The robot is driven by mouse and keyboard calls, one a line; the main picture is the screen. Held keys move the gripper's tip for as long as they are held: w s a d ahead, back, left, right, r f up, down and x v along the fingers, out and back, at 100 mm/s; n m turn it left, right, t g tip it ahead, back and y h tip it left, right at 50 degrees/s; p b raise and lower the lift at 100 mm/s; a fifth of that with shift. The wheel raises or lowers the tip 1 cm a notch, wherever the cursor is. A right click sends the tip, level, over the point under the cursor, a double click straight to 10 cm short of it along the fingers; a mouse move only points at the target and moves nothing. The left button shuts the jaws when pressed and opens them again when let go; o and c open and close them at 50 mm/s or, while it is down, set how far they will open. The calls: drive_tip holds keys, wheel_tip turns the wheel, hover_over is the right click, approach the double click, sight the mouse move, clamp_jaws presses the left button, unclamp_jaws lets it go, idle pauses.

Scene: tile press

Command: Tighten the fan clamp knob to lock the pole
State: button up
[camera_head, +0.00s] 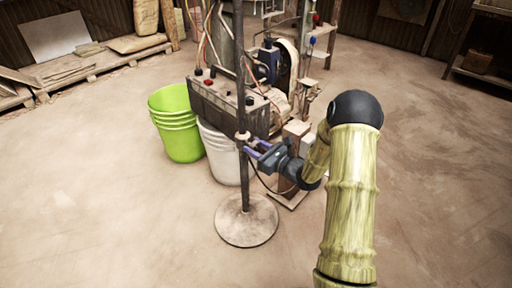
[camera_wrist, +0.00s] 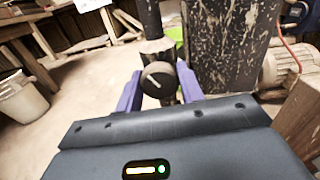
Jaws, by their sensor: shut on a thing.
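The fan pole (camera_head: 239,75) stands upright on a round base (camera_head: 247,221) in the head view. The fan clamp with its knob (camera_head: 243,137) sits partway up the pole. In the wrist view the knob (camera_wrist: 158,75) is a dark round disc with a pale line across it, in front of the pole (camera_wrist: 151,18). My gripper (camera_head: 256,148) reaches the clamp from the right. In the wrist view its two purple fingers (camera_wrist: 158,90) stand either side of the knob, shut on it. The exact contact points are partly hidden by the gripper body.
The tile press (camera_head: 232,101) with its red and black buttons stands just behind the pole. Green buckets (camera_head: 175,125) and a white bucket (camera_head: 219,155) stand left of it. A wooden pallet (camera_head: 75,68) lies back left. Floor is clear in front and right.

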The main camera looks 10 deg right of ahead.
drive_tip(key=shift+d+r+m+p, duration=0.15)
drive_tip(key=shift+m+p, duration=0.15)
drive_tip(key=shift+p, duration=0.25)
drive_tip(key=m+p, duration=0.2)
drive_tip(key=p, duration=0.2)
drive_tip(key=shift+r+p, duration=0.15)
drive_tip(key=shift+p, duration=0.15)
drive_tip(key=m+p, duration=0.3)
drive_tip(key=p, duration=0.2)
drive_tip(key=shift+m+p, duration=0.3)
drive_tip(key=shift+m, duration=0.1)
drive_tip(key=m+p, duration=0.3)
drive_tip(key=p, duration=0.2)
drive_tip(key=m+p, duration=0.4)
drive_tip(key=m, duration=0.1)
drive_tip(key=m+p, duration=0.2)
drive_tip(key=m, duration=0.1)
drive_tip(key=shift+s+f+m+p, duration=0.15)
drive_tip(key=shift+f+m+p, duration=0.15)
drive_tip(key=shift+p, duration=0.1)
drive_tip(key=m+p, duration=0.1)
drive_tip(key=m, duration=0.4)
drive_tip(key=shift+f+m, duration=0.1)
drive_tip(key=shift+m, duration=0.3)
